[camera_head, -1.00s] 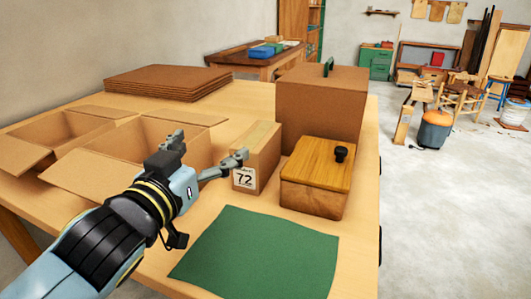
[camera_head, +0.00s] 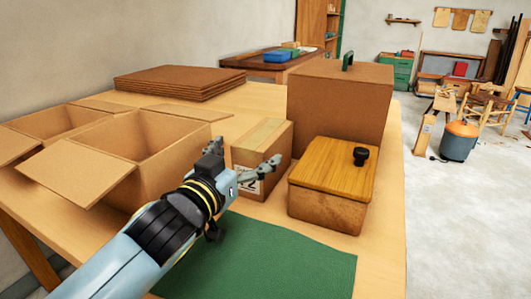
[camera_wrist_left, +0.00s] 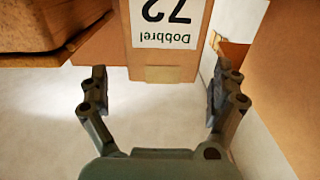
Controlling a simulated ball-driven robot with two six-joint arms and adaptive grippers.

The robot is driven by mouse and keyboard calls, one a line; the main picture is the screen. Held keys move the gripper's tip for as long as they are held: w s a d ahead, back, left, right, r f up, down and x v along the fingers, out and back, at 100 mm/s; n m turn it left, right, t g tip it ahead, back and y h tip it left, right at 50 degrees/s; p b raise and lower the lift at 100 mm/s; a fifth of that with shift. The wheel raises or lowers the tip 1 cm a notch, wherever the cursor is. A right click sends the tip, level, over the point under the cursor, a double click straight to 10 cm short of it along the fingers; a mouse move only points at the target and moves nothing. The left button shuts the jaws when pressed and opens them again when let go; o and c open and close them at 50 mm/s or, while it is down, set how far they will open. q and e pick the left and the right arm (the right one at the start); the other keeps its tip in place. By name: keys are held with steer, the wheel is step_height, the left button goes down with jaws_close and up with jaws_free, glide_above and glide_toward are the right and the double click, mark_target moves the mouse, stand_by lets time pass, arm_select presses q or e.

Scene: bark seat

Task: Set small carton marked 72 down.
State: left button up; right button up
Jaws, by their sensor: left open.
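The small carton marked 72 (camera_head: 268,143) stands upright on the table, a tan box with a paler tape strip on top. My left gripper (camera_head: 243,154) is open at the carton's near side, and one finger covers part of its white label. In the left wrist view, the carton (camera_wrist_left: 170,58) shows at the top with its label upside down. The open fingers (camera_wrist_left: 157,80) are spread wider than the carton, with nothing held between them. I cannot tell whether a finger touches it. My right gripper is not in view.
A wooden-lidded box (camera_head: 328,205) stands close right of the carton, with a large brown box (camera_head: 335,112) behind. Open cartons (camera_head: 152,150) stand to the left. A green mat (camera_head: 275,262) lies in front. Flat cardboard sheets (camera_head: 178,84) are stacked at the back.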

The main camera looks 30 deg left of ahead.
mark_target(257, 139)
arm_select(q)
steer(key=w, duration=0.3)
steer(key=w+p, duration=0.1)
steer(key=w, duration=0.1)
steer(key=shift+w+a, duration=0.35)
steer(key=c, duration=1.7)
